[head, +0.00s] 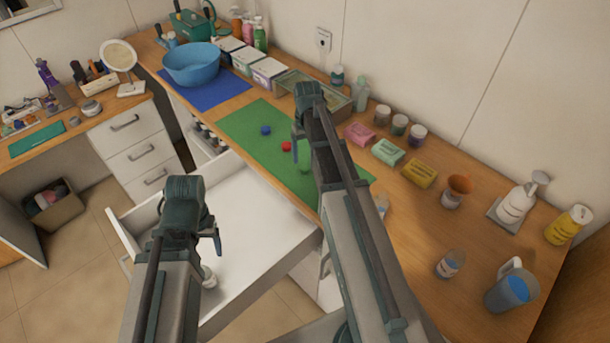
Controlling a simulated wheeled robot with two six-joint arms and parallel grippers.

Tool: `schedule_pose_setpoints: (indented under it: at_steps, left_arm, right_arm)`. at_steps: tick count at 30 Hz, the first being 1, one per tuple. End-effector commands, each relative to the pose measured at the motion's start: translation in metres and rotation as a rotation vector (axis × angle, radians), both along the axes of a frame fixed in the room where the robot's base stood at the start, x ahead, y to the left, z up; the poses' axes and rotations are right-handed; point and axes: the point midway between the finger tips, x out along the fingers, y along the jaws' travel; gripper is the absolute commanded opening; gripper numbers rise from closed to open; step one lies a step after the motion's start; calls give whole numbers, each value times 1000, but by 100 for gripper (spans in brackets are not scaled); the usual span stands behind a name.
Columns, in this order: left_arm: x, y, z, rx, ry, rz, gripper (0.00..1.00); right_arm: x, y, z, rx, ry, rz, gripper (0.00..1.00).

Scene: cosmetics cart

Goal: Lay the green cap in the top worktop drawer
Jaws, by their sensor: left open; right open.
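The top worktop drawer (255,215) is pulled open below the front edge of the worktop, and its white floor looks bare where I can see it. A small rounded green shape, apparently the green cap (304,168), lies on the green mat (245,125) and is hard to tell from it. My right gripper (297,145) is open above the mat, just beyond this shape in the picture; whether it touches anything I cannot tell. My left gripper (214,238) is open and empty over the left part of the drawer. My arms hide parts of the drawer and mat.
A blue cap (265,130) and a red cap (286,147) lie on the mat. A blue bowl (191,64) stands at the far left. Pink, green and yellow boxes (419,173), jars (400,124) and a blue-filled jug (511,290) stand to the right.

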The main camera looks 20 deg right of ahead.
Motion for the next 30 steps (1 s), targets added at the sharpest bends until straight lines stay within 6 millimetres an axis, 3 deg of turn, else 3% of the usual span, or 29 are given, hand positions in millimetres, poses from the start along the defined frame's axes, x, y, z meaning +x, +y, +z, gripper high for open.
schedule_pose_setpoints:
  at_steps: [11,23,30]
  left_arm:
    - [0,0,-13,0,0,1,75]
    - [0,0,-57,0,0,1,75]
    - [0,0,-57,0,0,1,75]
  right_arm:
    - [1,1,-13,0,0,0,79]
    - [6,3,-57,0,0,0,79]
    - [6,3,-57,0,0,0,79]
